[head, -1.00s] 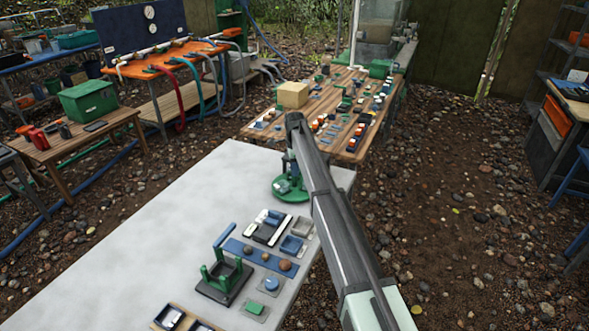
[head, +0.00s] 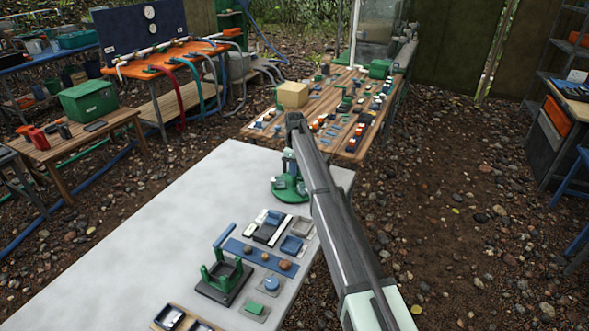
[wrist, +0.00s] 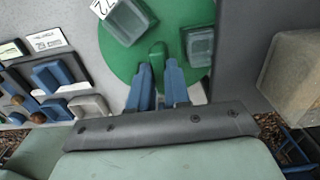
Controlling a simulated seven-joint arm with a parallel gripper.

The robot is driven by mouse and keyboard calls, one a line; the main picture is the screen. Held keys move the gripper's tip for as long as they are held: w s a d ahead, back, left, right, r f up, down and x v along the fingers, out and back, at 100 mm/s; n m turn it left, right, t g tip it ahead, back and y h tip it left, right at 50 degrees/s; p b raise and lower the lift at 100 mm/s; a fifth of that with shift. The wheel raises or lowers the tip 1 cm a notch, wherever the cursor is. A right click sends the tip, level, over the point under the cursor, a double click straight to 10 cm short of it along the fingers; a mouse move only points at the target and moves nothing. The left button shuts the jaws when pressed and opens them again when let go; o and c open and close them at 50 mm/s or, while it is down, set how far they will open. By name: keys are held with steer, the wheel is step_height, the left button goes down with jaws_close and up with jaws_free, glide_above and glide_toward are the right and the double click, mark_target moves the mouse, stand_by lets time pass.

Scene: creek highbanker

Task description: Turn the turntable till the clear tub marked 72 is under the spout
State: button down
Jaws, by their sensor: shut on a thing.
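The green turntable (head: 290,196) stands at the far right end of the pale table, partly hidden by my arm in the head view. The wrist view shows its green disc (wrist: 122,58) from above. A clear tub (wrist: 131,20) with a white label reading 72 (wrist: 103,6) sits on the disc at the top. A second clear tub (wrist: 199,46) sits to the right; I see no mark on it. My gripper (wrist: 158,72) has its blue fingers shut on a green peg (wrist: 157,52) on the disc, between the tubs. I cannot make out the spout.
On the pale table (head: 150,230), a blue strip with round brown pieces (head: 268,257), small trays and a green stand with a blue handle (head: 222,275) lie nearer. A cardboard-coloured box (head: 293,94) and many small parts crowd the wooden table behind. The left of the pale table is clear.

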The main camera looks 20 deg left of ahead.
steer(key=shift+m, duration=0.3)
steer(key=m, duration=0.5)
steer(key=shift+m, duration=0.4)
steer(key=c, duration=1.2)
jaws_free()
steer(key=shift+o, duration=0.2)
steer(key=shift+r, duration=0.1)
steer(key=shift+r, duration=3.4)
